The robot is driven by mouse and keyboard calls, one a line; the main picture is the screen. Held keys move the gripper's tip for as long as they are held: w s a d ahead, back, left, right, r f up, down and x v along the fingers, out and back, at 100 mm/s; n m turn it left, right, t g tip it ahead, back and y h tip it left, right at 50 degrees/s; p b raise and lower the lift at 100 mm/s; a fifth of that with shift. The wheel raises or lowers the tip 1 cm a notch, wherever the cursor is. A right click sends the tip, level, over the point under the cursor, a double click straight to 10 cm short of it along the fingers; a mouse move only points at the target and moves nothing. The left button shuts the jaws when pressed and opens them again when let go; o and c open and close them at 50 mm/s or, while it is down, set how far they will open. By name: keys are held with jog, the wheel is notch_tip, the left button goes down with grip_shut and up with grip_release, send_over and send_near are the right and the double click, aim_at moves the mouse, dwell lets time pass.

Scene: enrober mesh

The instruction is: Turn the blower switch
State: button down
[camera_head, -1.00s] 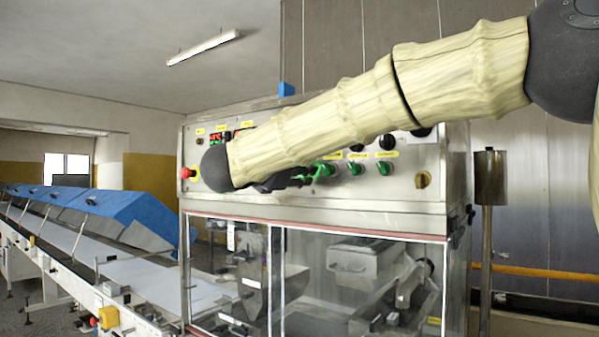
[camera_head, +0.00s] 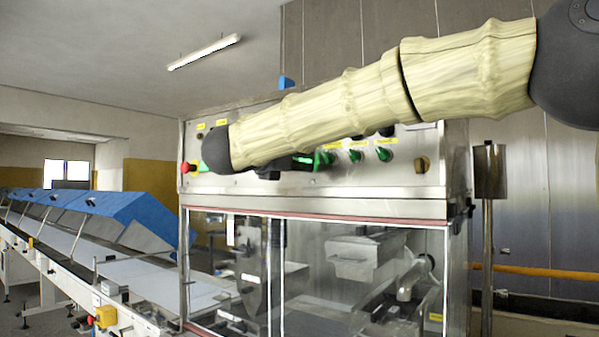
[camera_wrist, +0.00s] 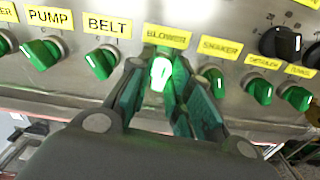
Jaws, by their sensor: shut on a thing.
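The blower switch (camera_wrist: 161,73) is a green knob under the yellow "BLOWER" label, in the middle of the wrist view. Its face glows bright white-green. My gripper (camera_wrist: 165,92) has its two green-padded fingers on either side of this knob and is shut on it. In the head view my arm lies across the control panel (camera_head: 345,180) and hides much of it. My gripper's dark end (camera_head: 290,164) shows just below the arm there, beside a lit green knob (camera_head: 322,159).
The pump switch (camera_wrist: 40,54) and belt switch (camera_wrist: 101,61) are left of the blower; the shaker switch (camera_wrist: 213,81) is close on the right. A red button (camera_head: 187,167) sits at the panel's left edge. Glass doors (camera_head: 300,270) are below. A conveyor (camera_head: 130,270) runs left.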

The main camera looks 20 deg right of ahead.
jog(key=n+b, duration=0.1)
jog(key=n, duration=0.2)
jog(key=shift+f+n, duration=0.1)
jog(key=shift+n, duration=0.2)
jog(key=shift+n+b, duration=0.45)
jog(key=shift+n, duration=1.35)
jog(key=c, duration=1.5)
grip_release()
jog(key=v, duration=1.2)
jog(key=shift+s, duration=0.1)
